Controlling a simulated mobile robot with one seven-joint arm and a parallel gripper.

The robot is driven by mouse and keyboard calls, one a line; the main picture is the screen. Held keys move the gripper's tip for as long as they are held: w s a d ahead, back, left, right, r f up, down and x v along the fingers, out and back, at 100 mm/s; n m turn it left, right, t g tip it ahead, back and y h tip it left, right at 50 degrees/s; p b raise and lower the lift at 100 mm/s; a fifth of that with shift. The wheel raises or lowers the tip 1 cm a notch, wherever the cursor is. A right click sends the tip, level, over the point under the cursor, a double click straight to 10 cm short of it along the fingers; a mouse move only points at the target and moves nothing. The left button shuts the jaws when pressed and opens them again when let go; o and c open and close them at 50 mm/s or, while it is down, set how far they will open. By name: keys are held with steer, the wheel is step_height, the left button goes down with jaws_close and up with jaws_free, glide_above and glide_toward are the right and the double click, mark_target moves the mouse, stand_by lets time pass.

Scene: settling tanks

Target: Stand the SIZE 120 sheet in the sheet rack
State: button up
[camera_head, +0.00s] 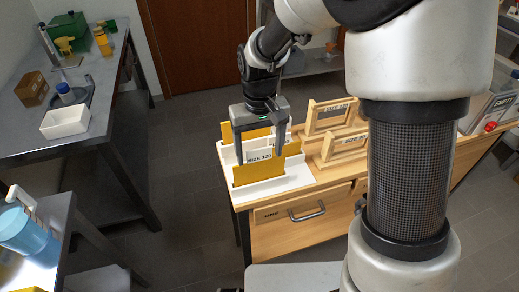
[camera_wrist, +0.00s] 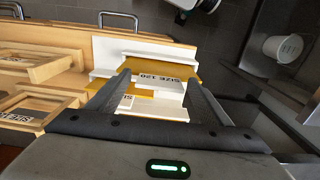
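The sheet rack (camera_head: 300,181) is a white slotted stand at the left end of the wooden bench, with yellow sheets (camera_head: 258,172) upright in it. In the wrist view the SIZE 120 sheet (camera_wrist: 165,82) spans the gap between my fingertips (camera_wrist: 159,80). Its lower edge is hidden, so I cannot tell whether it rests in a slot.
Wooden frames with SIZE labels (camera_head: 343,146) stand on the bench right of the rack. A drawer with a handle (camera_head: 307,212) is in the bench front. A grey table (camera_head: 95,135) at left carries a white tray (camera_head: 65,122). Open floor lies between them.

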step_height(320, 180, up, 12)
steer(key=p, duration=0.1)
steer(key=s+d+r+m+t, duration=0.1)
steer(key=s+d+r+t, duration=0.1)
steer(key=s+d, duration=0.4)
steer(key=s+d+r+m+t, duration=0.2)
steer(key=s+d+r, duration=0.3)
steer(key=s, duration=0.5)
steer(key=shift+s+d+t, duration=0.3)
steer(key=shift+d+t, duration=0.45)
steer(key=shift+t, duration=0.05)
step_height(320, 180, up, 4)
steer(key=p, duration=0.3)
steer(key=shift+f+p, duration=0.15)
steer(key=shift+p, duration=0.2)
